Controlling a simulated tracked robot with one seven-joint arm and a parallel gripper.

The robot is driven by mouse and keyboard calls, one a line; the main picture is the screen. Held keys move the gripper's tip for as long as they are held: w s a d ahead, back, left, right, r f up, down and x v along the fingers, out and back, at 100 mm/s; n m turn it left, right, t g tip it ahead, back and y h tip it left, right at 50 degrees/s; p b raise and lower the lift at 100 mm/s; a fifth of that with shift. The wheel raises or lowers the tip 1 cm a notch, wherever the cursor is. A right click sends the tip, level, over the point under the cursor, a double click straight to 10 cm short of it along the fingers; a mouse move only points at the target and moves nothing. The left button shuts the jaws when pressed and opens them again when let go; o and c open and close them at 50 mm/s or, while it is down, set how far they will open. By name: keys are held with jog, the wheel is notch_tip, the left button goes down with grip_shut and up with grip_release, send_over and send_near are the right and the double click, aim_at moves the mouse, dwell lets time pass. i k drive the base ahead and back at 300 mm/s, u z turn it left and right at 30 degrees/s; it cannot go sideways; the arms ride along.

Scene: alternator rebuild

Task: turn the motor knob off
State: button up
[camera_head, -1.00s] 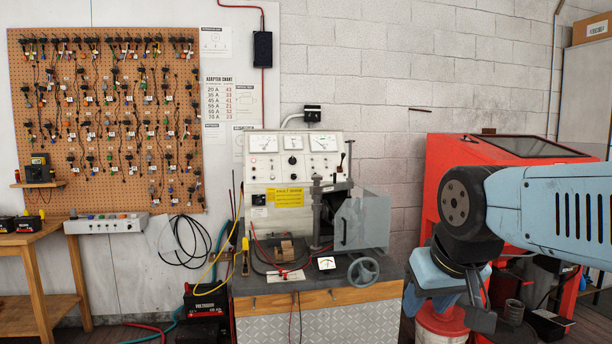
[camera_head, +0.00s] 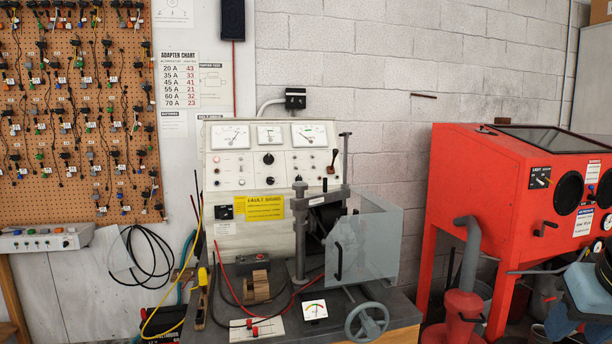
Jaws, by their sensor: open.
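A test bench stands in the middle with an upright white control panel (camera_head: 230,170). The panel has dial meters along its top, a round black knob (camera_head: 268,158) at its centre and a smaller control (camera_head: 269,181) below it. Small lamps or buttons sit at the panel's left and right. I cannot read the labels, so I cannot tell which knob is the motor's or its setting. My gripper's fingertips are not in the picture.
A clamp post (camera_head: 300,235), a clear guard (camera_head: 368,245) and a handwheel (camera_head: 367,322) stand before the panel's right side. Cables cross the bench top. A red cabinet (camera_head: 455,215) stands at the right; a pegboard (camera_head: 80,120) hangs at the left.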

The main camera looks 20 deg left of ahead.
aim_at(270, 181)
jog(key=u, duration=0.25)
jog(key=i, duration=0.8)
jog(key=u, duration=0.75)
